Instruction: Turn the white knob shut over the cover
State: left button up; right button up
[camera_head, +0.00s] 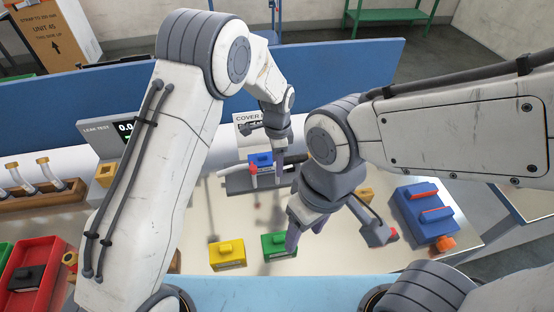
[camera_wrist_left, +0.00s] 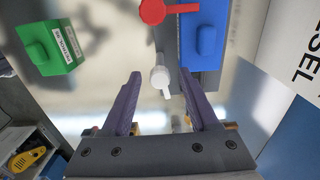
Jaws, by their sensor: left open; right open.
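The white knob (camera_wrist_left: 160,78) shows in the left wrist view, with its narrow handle pointing down the picture. It is beside the left edge of the blue cover (camera_wrist_left: 205,42). A red knob (camera_wrist_left: 153,11) is farther up along the same edge. In the head view the blue cover (camera_head: 260,158) sits on the grey frame at the back middle. My left gripper (camera_head: 279,166) is open there; in its wrist view the fingertips are on either side of the white knob, and I cannot tell whether they touch it. My right gripper (camera_head: 301,231) hangs near the green block; its fingers are partly hidden.
A yellow block (camera_head: 227,254) and a green block (camera_head: 279,244) stand on the pale table front. A blue unit with red handles (camera_head: 424,212) is at the right. A red tray (camera_head: 33,262) is at the left. A blue partition stands behind.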

pick_arm(q)
grip_shut()
jog(key=shift+n, duration=0.4)
jog(key=n, duration=0.2)
jog(key=shift+n+b, duration=0.35)
jog(key=shift+n, duration=0.05)
jog(key=n, duration=0.4)
jog(key=shift+n+b, duration=0.3)
jog(key=n, duration=0.4)
jog(key=shift+n+b, duration=0.3)
jog(key=shift+n, duration=1.5)
